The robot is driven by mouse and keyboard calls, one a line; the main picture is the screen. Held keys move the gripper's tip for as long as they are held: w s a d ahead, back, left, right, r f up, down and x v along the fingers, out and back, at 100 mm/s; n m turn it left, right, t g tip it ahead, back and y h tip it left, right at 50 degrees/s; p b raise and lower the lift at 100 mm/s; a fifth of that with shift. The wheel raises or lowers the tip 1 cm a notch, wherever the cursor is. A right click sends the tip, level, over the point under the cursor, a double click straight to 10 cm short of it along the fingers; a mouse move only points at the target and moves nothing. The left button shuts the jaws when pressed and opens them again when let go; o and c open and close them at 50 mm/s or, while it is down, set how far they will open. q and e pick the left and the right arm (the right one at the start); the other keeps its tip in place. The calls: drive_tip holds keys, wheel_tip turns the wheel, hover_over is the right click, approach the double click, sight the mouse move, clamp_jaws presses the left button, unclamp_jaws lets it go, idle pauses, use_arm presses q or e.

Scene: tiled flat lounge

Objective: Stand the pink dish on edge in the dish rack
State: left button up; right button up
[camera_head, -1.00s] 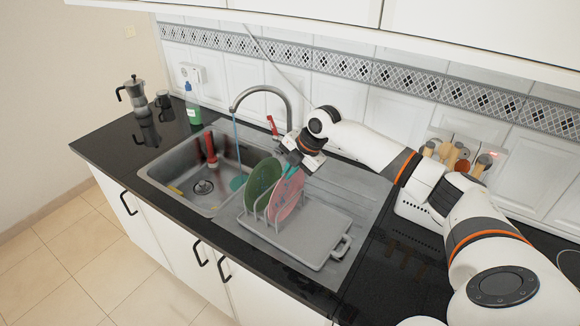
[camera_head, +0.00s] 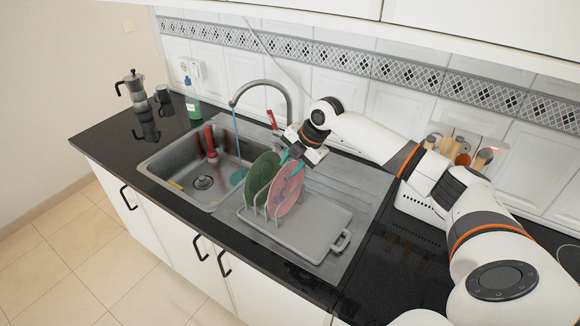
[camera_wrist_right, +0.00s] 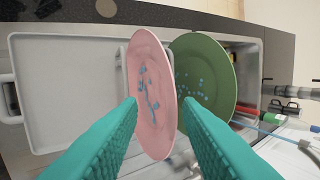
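The pink dish (camera_head: 284,192) stands on edge, slightly tilted, in the grey dish rack (camera_head: 308,238), to the right of the green dish (camera_head: 261,181). My right gripper (camera_head: 291,163) is just above the pink dish's upper edge, its teal fingers spread apart. In the right wrist view, the pink dish (camera_wrist_right: 150,85) shows between and beyond the open fingertips (camera_wrist_right: 160,108), with blue marks on its face. The green dish (camera_wrist_right: 208,72) stands behind it there. The rack's slots are partly hidden by the dishes. My left gripper is not in view.
The sink (camera_head: 180,162) with a red-handled item (camera_head: 210,140) lies left of the rack, under a curved tap (camera_head: 284,90). A moka pot (camera_head: 134,90) and a green bottle (camera_head: 193,105) stand at the far left. Utensils (camera_head: 463,155) stand behind my right arm.

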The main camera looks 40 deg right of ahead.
drive_tip(key=b+v, duration=0.2)
drive_tip(key=v, duration=0.8)
drive_tip(key=shift+r, duration=0.35)
drive_tip(key=shift+s, duration=0.15)
